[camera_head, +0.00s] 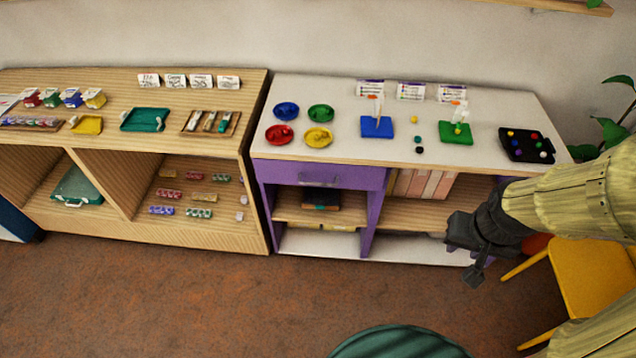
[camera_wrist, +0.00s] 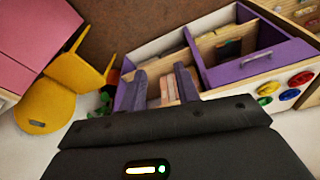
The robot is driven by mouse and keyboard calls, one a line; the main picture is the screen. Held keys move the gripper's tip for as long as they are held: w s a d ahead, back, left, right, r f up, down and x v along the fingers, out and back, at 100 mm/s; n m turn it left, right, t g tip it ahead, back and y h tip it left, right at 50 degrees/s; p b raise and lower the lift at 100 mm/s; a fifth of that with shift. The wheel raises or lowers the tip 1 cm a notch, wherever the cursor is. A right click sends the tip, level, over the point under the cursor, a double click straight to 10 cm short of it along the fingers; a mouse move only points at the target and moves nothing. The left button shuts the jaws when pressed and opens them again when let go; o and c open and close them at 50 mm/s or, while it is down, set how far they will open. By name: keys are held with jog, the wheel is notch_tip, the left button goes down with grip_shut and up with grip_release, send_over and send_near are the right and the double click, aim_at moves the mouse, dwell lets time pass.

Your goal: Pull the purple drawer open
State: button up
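The purple drawer (camera_head: 285,174) is at the upper left of the white-topped purple cabinet, and its front looks flush, so it looks shut. A grey-purple bar handle (camera_head: 320,181) is on its front. In the wrist view the drawer front (camera_wrist: 235,71) appears at right, tilted, with its handle (camera_wrist: 257,57). My gripper (camera_head: 468,252) is in front of the cabinet's right side, lower than the drawer and well to its right. In the wrist view my gripper (camera_wrist: 162,84) has its two dark fingers apart with nothing held between them.
Coloured bowls (camera_head: 319,138) and bead boards (camera_head: 377,127) stand on the cabinet top (camera_head: 345,110). A wooden shelf (camera_head: 250,145) adjoins at left. A yellow chair (camera_head: 592,280) is close by my arm at right, and a green round thing (camera_head: 400,343) is at the front. The floor before the drawer is clear.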

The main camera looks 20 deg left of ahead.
aim_at(317, 183)
jog(key=w+a+f+t+y+b, duration=0.1)
jog(key=w+a+f+b, duration=0.3)
jog(key=f, duration=0.2)
jog(key=w+a+f+n+t+y+b, duration=0.1)
jog(key=w+a+f+t+b, duration=0.15)
jog(key=w+f, duration=0.3)
jog(key=w+a+f+y+b, duration=0.1)
jog(key=w+a+f+b, duration=0.3)
jog(key=f, duration=0.3)
jog(key=w+a+f+m+t+y+b, duration=0.2)
jog(key=a+f+m+t+y+b, duration=0.6)
jog(key=a+f+b, duration=0.8)
jog(key=a+m+t, duration=0.2)
jog(key=shift+w+a+f+m+y, duration=0.25)
jog(key=shift+a+f+m+y, duration=0.05)
jog(key=shift+f+m+y, duration=0.1)
jog(key=x, duration=1.7)
jog(key=shift+w+a+r+b, duration=0.15)
jog(key=shift+b, duration=0.25)
